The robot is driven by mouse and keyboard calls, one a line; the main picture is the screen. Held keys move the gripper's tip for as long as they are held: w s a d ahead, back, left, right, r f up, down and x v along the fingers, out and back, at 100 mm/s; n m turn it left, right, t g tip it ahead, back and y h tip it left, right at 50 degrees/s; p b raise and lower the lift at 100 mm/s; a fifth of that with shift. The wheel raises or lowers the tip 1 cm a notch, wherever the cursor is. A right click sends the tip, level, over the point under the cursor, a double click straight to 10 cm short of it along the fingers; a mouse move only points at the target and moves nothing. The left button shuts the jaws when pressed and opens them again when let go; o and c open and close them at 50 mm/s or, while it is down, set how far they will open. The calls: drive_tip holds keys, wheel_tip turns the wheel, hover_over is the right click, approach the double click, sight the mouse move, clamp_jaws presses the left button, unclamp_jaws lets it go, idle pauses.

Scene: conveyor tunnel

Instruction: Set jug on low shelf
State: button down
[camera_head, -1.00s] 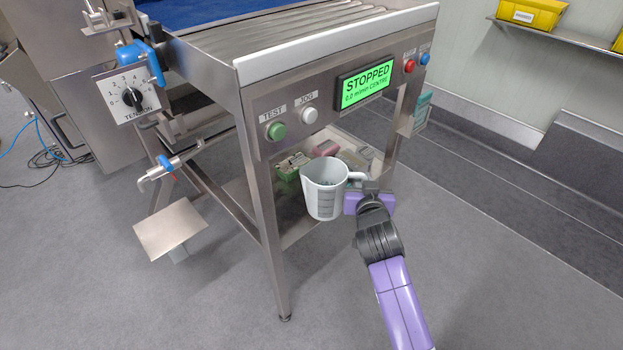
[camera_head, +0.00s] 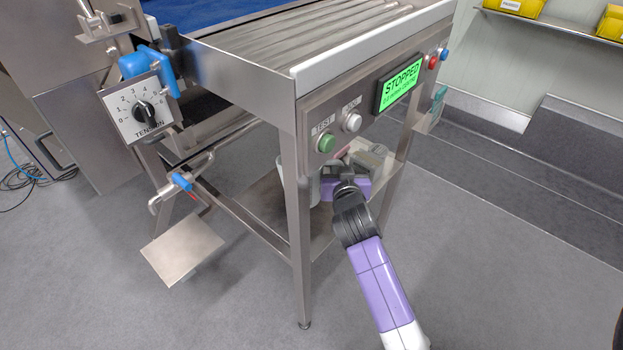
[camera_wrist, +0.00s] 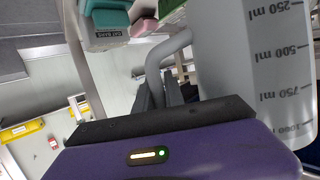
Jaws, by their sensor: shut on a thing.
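The jug, white with black millilitre marks, fills the right of the wrist view (camera_wrist: 235,75). My gripper (camera_wrist: 160,92) is shut on its handle. In the head view my gripper (camera_head: 345,180) is under the front panel of the conveyor frame. The jug (camera_head: 314,190) is mostly hidden there behind the frame's leg and my gripper. The low shelf (camera_head: 264,203) is the metal plate between the frame's legs, below the jug. I cannot tell whether the jug touches it.
The frame's near leg (camera_head: 297,235) stands close to the left of my gripper. The panel with the TEST button (camera_head: 326,142) hangs just above it. Partly hidden items (camera_head: 368,157) lie behind my gripper. A small plate (camera_head: 182,248) sticks out at left.

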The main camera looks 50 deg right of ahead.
drive_tip(key=shift+w+a+f+b, duration=0.15)
drive_tip(key=shift+f+b, duration=0.7)
drive_tip(key=shift+f, duration=1.6)
drive_tip(key=shift+w+f+b, duration=0.2)
drive_tip(key=shift+f+b, duration=0.6)
drive_tip(key=shift+f, duration=1.75)
drive_tip(key=c, duration=1.4)
unclamp_jaws()
drive_tip(key=shift+f, duration=0.1)
drive_tip(key=shift+r, duration=0.25)
drive_tip(key=p+v, duration=0.2)
drive_tip(key=v, duration=1)
drive_tip(key=shift+f, duration=0.15)
